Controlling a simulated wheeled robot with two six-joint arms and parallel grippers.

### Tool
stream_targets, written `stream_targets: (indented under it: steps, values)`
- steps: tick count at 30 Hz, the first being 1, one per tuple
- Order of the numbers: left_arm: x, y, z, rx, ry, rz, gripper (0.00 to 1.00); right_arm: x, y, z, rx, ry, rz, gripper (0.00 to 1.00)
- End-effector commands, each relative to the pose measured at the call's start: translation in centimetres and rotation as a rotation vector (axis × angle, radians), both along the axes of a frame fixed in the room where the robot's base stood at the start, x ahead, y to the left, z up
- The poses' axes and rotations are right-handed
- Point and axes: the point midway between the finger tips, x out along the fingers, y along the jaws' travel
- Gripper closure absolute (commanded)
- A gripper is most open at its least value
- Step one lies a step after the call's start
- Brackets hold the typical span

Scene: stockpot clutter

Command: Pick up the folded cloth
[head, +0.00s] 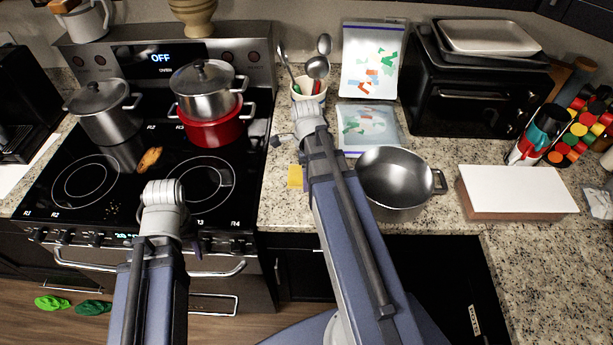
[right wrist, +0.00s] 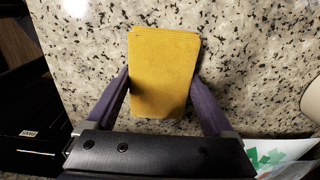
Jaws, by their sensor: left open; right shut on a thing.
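The folded cloth (head: 295,176) is a small yellow rectangle at the left edge of the speckled counter, beside the stove. In the right wrist view the cloth (right wrist: 163,60) lies between the two purple fingers of my right gripper (right wrist: 160,82), which is shut on it from both sides. I cannot tell whether the cloth is clear of the counter. In the head view the right arm partly hides that gripper.
A grey stockpot (head: 400,180) stands just right of my right arm. A utensil crock (head: 309,90) and plastic bags (head: 368,128) are behind it. The stove (head: 105,165) at left carries pots. A white-topped block (head: 515,190) lies farther right.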

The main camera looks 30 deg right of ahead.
Motion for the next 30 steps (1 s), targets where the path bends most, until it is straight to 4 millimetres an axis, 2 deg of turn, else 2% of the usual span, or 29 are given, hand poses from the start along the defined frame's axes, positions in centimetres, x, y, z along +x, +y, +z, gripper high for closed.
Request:
stream_targets:
  steps: [1, 9, 20, 26, 30]
  values:
    - [0.0, 0.0, 0.0, 0.000, 0.000, 0.000, 0.58, 0.0, 0.0, 0.0, 0.000, 0.000, 0.000, 0.48]
    - [0.0, 0.0, 0.0, 0.000, 0.000, 0.000, 0.58, 0.0, 0.0, 0.0, 0.000, 0.000, 0.000, 0.78]
    - [0.0, 0.0, 0.9, 0.000, 0.000, 0.000, 0.58, 0.0, 0.0, 0.9, 0.000, 0.000, 0.000, 0.78]
    - [0.0, 0.0, 3.2, 0.000, 0.000, 0.000, 0.58, 0.0, 0.0, 3.2, 0.000, 0.000, 0.000, 0.78]
    - [0.0, 0.0, 5.3, 0.000, 0.000, -0.001, 0.58, 0.0, 0.0, 5.3, 0.000, 0.000, 0.000, 0.78]
